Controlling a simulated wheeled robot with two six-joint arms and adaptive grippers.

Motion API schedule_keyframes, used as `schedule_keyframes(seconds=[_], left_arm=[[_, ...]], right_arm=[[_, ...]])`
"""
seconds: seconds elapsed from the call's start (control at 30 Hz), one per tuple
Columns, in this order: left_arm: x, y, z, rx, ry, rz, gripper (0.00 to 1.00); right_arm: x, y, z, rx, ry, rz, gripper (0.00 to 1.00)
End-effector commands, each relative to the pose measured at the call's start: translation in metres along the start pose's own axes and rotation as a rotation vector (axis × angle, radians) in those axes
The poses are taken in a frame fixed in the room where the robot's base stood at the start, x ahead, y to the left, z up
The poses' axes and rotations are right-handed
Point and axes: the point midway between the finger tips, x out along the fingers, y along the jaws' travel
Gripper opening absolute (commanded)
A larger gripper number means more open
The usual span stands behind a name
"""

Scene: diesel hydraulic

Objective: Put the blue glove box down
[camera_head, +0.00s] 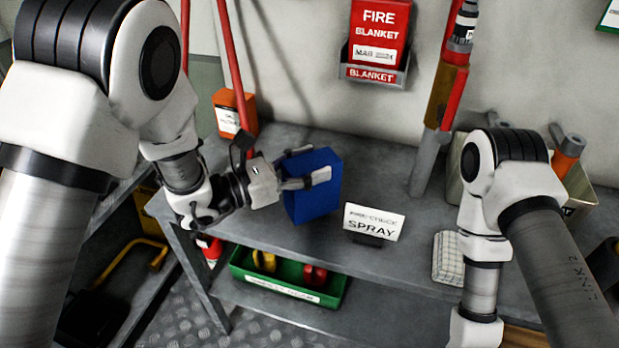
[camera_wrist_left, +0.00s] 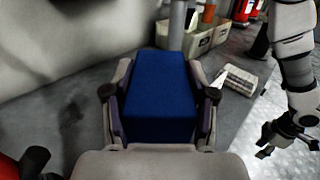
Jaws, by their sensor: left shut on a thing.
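The blue glove box (camera_head: 313,187) is at the back left part of the grey bench (camera_head: 375,225), in the head view. My left gripper (camera_head: 306,178) reaches in from the left and is shut on it. In the left wrist view the blue glove box (camera_wrist_left: 160,95) sits between both fingers of my left gripper (camera_wrist_left: 160,120). The box looks upright and close to the bench top; I cannot tell whether its underside touches. My right gripper (camera_wrist_left: 288,147) shows only in the left wrist view, over the floor, with its fingers apart and apparently empty.
A "SPRAY" sign (camera_head: 373,222) stands right of the box. An orange container (camera_head: 234,113) is behind left, beside red poles. A pale bin (camera_head: 580,195) and a white gridded block (camera_head: 446,258) are right. A green tray (camera_head: 290,287) is on the lower shelf.

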Motion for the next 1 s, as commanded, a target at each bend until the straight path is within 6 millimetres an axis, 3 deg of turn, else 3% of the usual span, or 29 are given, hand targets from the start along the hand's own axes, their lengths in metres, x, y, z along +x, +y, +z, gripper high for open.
schedule_keyframes(seconds=[0.13,0.47,0.5,0.57,1.0], left_arm=[[0.0,0.0,-0.026,-0.002,0.0,0.0,0.0],[0.0,0.0,-0.032,0.001,0.0,0.0,0.0],[0.0,0.0,-0.031,0.0,0.0,0.0,0.64],[0.0,0.0,-0.031,0.0,0.0,0.0,0.85],[-0.006,0.001,-0.029,-0.001,0.001,0.002,0.87]], right_arm=[[0.002,0.0,0.0,0.0,0.001,0.0,0.4],[0.004,0.0,0.0,0.0,0.001,0.0,0.4],[0.004,0.0,0.0,0.0,0.001,0.0,0.4],[0.003,0.0,0.0,0.0,0.001,0.0,0.4],[0.003,0.0,0.0,0.0,0.001,0.0,0.4]])
